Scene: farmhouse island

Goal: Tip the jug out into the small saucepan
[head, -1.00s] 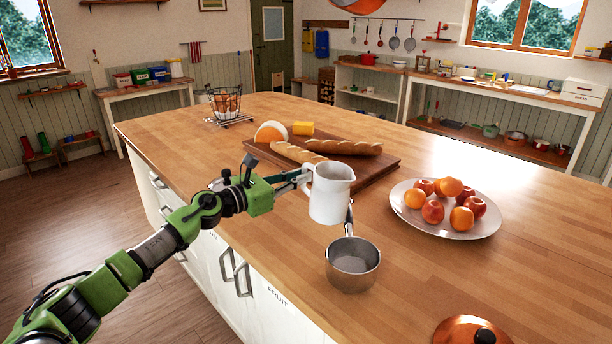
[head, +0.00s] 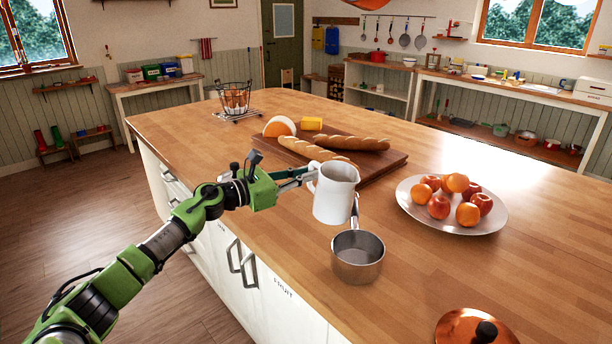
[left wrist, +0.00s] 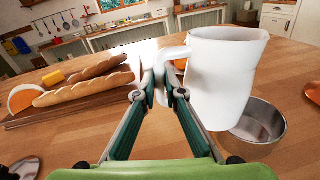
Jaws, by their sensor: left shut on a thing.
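The white jug (head: 335,194) is held in the air by my left gripper (head: 310,176), which is shut on its handle. In the head view the jug looks slightly tilted, its mouth upward; its contents cannot be seen. The small saucepan (head: 358,259), grey metal, stands on the wooden island just below and in front of the jug, its handle pointing away behind the jug. In the left wrist view the jug (left wrist: 222,78) is at the fingertips, and the saucepan (left wrist: 262,128) shows behind and below it. My right gripper is in neither view.
A plate of fruit (head: 413,211) stands right of the jug. A cutting board (head: 392,162) with loaves, cheese and a yellow block lies behind. A copper lid (head: 460,325) lies at the front right. A wire egg basket (head: 236,100) stands far left. Bare worktop lies right of the saucepan.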

